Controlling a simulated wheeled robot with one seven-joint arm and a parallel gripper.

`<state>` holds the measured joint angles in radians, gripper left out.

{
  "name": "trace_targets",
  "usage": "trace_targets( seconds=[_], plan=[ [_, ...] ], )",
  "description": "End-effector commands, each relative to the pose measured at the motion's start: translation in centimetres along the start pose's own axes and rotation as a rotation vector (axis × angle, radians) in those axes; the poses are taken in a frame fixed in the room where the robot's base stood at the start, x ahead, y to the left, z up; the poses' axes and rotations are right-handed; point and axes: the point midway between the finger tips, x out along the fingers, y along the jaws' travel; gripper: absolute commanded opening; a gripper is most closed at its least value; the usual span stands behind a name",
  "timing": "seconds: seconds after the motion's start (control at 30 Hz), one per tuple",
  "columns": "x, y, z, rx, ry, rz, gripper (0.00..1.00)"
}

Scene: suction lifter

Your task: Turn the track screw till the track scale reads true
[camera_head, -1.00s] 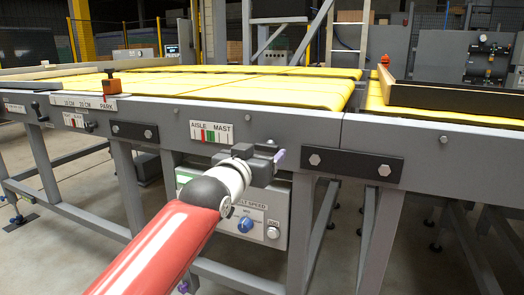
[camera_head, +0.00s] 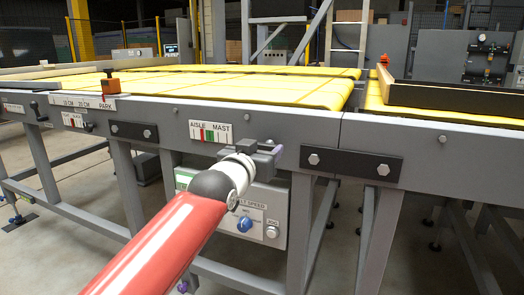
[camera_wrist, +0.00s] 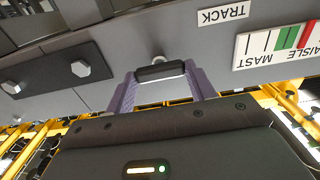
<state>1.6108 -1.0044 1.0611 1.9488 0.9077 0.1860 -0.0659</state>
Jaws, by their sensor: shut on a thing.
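The track screw (camera_wrist: 160,72) shows in the wrist view as a dark bar-shaped head on the grey side beam, with a bright round part behind it. My gripper (camera_wrist: 157,88) has its purple fingers on both ends of this head and is shut on it. In the head view my gripper (camera_head: 277,152) is at the beam, right of the track scale (camera_head: 211,133), and hides the screw. The scale is a white plate marked AISLE and MAST. Its red mark (camera_wrist: 307,35) stands beside the green band (camera_wrist: 287,40), on the AISLE side. A TRACK label (camera_wrist: 223,14) is near the screw.
A grey control box (camera_head: 273,205) with a blue knob (camera_head: 244,224) hangs below the beam, close under my arm. A black bolted plate (camera_head: 353,164) is to the right. The yellow-topped deck (camera_head: 270,90) lies above. Another scale, with PARK (camera_head: 107,106), is at the left.

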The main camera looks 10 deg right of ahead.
Motion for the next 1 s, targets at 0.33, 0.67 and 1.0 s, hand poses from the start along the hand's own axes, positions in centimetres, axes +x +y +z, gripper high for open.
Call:
trace_targets(
  seconds=[0.33,0.67,1.0],
  plan=[
    [-0.01,-0.01,0.36,-0.138,0.0,-0.001,0.32],
    [-0.02,-0.1,0.46,-0.433,0.001,-0.002,0.32],
    [-0.03,-0.16,0.32,-0.758,0.002,-0.002,0.32]
  ],
)
